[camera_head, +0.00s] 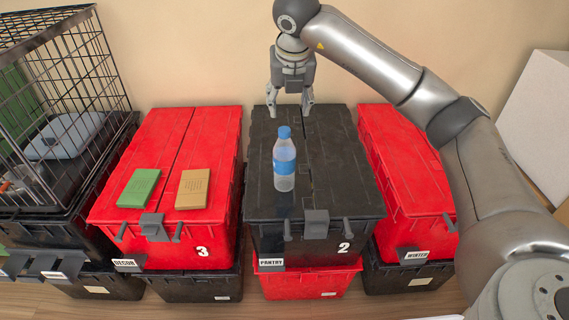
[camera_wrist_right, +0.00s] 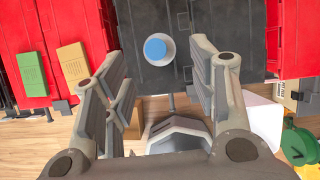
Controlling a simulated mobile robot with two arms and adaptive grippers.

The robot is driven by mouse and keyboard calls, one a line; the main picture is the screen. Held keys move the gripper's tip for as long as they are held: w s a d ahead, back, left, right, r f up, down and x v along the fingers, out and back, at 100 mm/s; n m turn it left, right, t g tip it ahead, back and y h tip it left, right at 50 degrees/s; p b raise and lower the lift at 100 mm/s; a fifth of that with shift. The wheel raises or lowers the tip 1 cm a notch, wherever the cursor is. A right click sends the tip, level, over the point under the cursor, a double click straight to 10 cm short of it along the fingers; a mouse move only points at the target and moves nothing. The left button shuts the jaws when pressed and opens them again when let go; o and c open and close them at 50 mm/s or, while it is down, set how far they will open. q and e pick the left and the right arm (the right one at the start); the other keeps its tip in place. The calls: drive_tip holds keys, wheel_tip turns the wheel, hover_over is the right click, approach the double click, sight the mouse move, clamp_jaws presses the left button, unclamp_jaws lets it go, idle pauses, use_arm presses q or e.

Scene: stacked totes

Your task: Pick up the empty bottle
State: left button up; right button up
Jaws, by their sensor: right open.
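A clear plastic bottle (camera_head: 285,160) with a blue cap and blue label stands upright on the lid of the black tote (camera_head: 262,205) marked 2. My right gripper (camera_head: 291,108) is open and empty, pointing down over the far end of that lid, behind and above the bottle and apart from it. In the right wrist view, the bottle's blue cap (camera_wrist_right: 156,49) shows from above, beyond the spread fingers (camera_wrist_right: 160,62) and between them in the picture. My left gripper is in neither view.
A red tote (camera_head: 222,150) marked 3 on the left carries a green box (camera_head: 139,188) and a tan box (camera_head: 192,189). Another red tote (camera_head: 405,160) stands right, partly behind my right arm. A wire cage (camera_head: 75,65) stands far left. The wall is close behind.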

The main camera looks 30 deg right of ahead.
hover_over(284, 130)
drive_tip(key=s, duration=0.1)
drive_tip(key=f, duration=0.4)
drive_tip(key=shift+s+d, duration=0.15)
drive_tip(key=shift+d, duration=0.1)
drive_tip(key=shift+f, duration=0.3)
drive_tip(key=f, duration=0.2)
drive_tip(key=w+f+b, duration=0.1)
drive_tip(key=f, duration=0.2)
drive_tip(key=shift+w+a, duration=0.15)
drive_tip(key=shift+a, duration=0.05)
drive_tip(key=shift+w+f, duration=0.1)
drive_tip(key=shift+f, duration=0.1)
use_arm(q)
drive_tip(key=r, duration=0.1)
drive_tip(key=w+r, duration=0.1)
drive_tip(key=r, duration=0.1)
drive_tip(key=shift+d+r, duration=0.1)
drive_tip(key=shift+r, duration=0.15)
use_arm(e)
drive_tip(key=shift+c, duration=0.3)
drive_tip(key=shift+c, duration=1.1)
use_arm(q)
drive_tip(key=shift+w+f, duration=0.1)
use_arm(e)
drive_tip(key=c, duration=0.6)
